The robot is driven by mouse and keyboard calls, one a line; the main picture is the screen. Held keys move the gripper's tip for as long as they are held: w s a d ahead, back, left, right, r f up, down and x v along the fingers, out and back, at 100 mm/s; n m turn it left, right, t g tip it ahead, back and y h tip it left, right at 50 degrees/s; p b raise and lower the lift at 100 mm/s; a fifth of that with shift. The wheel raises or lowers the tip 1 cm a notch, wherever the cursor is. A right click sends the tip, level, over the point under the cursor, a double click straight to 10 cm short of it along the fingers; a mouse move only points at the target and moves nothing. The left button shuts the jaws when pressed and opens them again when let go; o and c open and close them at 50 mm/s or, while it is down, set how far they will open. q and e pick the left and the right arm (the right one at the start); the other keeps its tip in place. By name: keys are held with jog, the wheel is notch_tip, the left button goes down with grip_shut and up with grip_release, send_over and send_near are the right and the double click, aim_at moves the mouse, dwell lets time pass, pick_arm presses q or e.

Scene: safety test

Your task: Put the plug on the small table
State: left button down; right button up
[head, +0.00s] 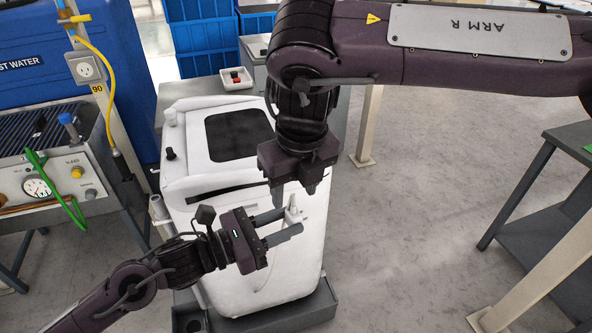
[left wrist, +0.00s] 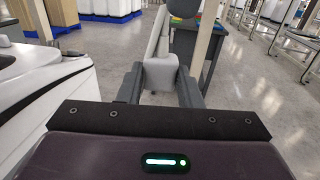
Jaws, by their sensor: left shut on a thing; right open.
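A white plug (head: 293,212) is between the fingers of my left gripper (head: 287,222), in front of the white machine. A pale cord hangs down from it. In the left wrist view the plug (left wrist: 160,73) sits between the two dark fingertips, with its pale cord or stem rising behind. My left gripper is shut on the plug. My right gripper (head: 294,189) points down just above the plug, open; whether it touches the plug I cannot tell. A dark grey table (head: 520,187) with a lower shelf stands at the right edge, partly cut off.
The white machine (head: 185,185) with a black top panel stands on a grey base (head: 300,312) right behind the grippers. A control bench (head: 60,175) with a green cable and a wall socket (head: 86,70) are at left. Clear floor lies between machine and table.

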aim_at(292, 213)
jog(key=f, duration=0.4)
jog(key=w+f, duration=0.1)
jog(key=f, duration=0.2)
jog(key=shift+a, duration=0.3)
jog(key=shift+c, duration=0.5)
grip_shut()
pick_arm(q)
jog(key=c, duration=0.9)
grip_release()
jog(key=shift+c, duration=0.2)
